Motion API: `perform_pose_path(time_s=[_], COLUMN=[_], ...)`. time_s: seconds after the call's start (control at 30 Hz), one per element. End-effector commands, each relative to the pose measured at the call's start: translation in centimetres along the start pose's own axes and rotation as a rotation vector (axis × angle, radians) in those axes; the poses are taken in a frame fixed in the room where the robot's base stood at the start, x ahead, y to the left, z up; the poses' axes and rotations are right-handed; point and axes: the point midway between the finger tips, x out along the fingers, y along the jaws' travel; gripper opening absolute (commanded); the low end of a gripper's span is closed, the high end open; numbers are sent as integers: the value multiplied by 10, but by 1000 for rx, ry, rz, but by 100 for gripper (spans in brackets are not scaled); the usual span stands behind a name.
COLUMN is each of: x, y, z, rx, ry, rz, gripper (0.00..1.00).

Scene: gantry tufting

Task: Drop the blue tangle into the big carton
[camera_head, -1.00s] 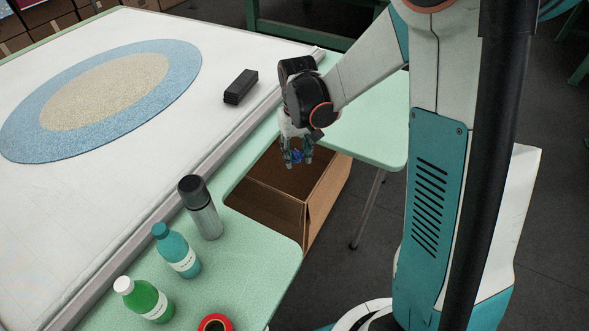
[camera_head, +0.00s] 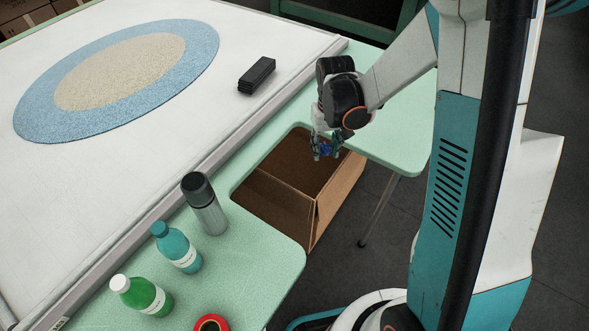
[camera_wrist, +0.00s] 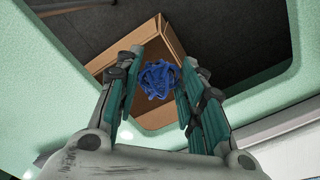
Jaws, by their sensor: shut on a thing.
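The blue tangle (camera_wrist: 159,79) is a small bundle of blue strands between my gripper's fingers. In the head view it is a small blue patch (camera_head: 325,149), partly hidden by the fingers. My gripper (camera_head: 325,152) is shut on it, pointing down over the far part of the big carton's opening. The big carton (camera_head: 330,203) is brown and open at the top. It stands in the notch of the green table, and its inside looks empty where I can see it. In the wrist view the carton's wall (camera_wrist: 138,37) shows behind the tangle.
A steel flask (camera_head: 207,210), a teal bottle (camera_head: 178,247), a green bottle (camera_head: 142,296) and a red tape roll (camera_head: 211,323) stand along the green table (camera_head: 245,265). A black block (camera_head: 257,75) and a round blue and beige rug (camera_head: 120,80) lie on the white frame.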

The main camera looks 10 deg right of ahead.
Motion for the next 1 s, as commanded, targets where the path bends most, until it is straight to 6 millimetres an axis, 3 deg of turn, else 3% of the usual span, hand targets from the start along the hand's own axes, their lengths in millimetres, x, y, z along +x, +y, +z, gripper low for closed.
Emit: perform_pose_path(time_s=[0.17,0.5,0.7,0.8,1.0], x=[42,160,216,233,247], y=[0,1,1,1,1], z=[-28,-97,-123,-130,-135], rx=[0,0,0,0,0], ry=[0,0,0,0,0], rz=[0,0,0,0,0], gripper=[27,27,27,27,27])
